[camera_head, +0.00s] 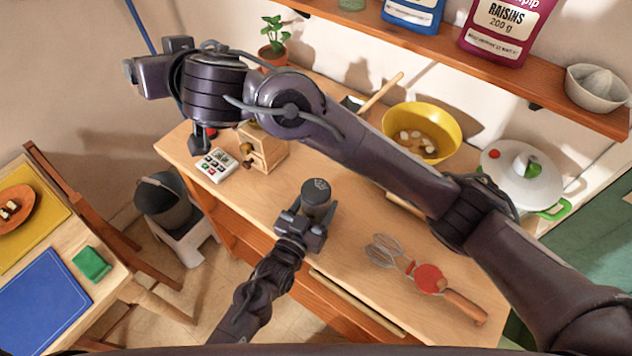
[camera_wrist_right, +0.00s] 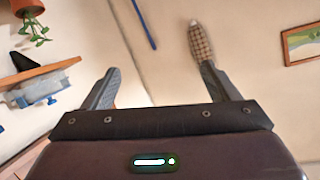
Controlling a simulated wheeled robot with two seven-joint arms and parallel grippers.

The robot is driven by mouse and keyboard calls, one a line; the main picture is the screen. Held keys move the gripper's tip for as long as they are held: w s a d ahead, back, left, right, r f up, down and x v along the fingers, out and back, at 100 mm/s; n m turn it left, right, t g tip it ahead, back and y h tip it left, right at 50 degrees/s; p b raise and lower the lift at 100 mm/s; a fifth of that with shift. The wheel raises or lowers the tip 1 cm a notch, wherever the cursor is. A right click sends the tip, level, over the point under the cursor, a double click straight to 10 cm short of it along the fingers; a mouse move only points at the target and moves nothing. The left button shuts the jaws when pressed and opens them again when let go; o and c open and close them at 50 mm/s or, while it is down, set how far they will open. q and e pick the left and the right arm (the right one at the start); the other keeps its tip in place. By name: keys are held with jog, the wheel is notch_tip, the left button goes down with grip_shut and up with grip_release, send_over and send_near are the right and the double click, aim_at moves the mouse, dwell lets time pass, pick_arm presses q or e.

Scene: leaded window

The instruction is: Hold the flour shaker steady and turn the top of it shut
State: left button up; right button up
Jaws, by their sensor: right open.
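The flour shaker (camera_head: 317,194) is a dark grey cylinder with a small pale emblem on its round top. It stands upright at the front of the wooden counter in the head view. My left gripper (camera_head: 303,226) reaches in from below and has its jaws around the shaker's lower part; they hide its base. My right gripper (camera_head: 130,72) is far up and left of the shaker, out past the counter's left end. The right wrist view shows its two fingers (camera_wrist_right: 158,78) wide apart with nothing between them. The shaker is not in that view.
My right arm crosses above the counter (camera_head: 350,245). A wooden grinder (camera_head: 265,150) and a keypad device (camera_head: 215,165) stand left of the shaker.

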jog(key=s+a+f+n+g+y, duration=0.1)
jog(key=s+a+f+n+g, duration=0.15)
jog(key=n, duration=0.35)
jog(key=n+g+h, duration=0.8)
jog(key=n+h, duration=0.3)
jog(key=n, duration=0.6)
send_over(317, 189)
notch_tip(317, 189, down, 13)
notch_tip(317, 189, down, 12)
jog(key=shift+f, duration=0.1)
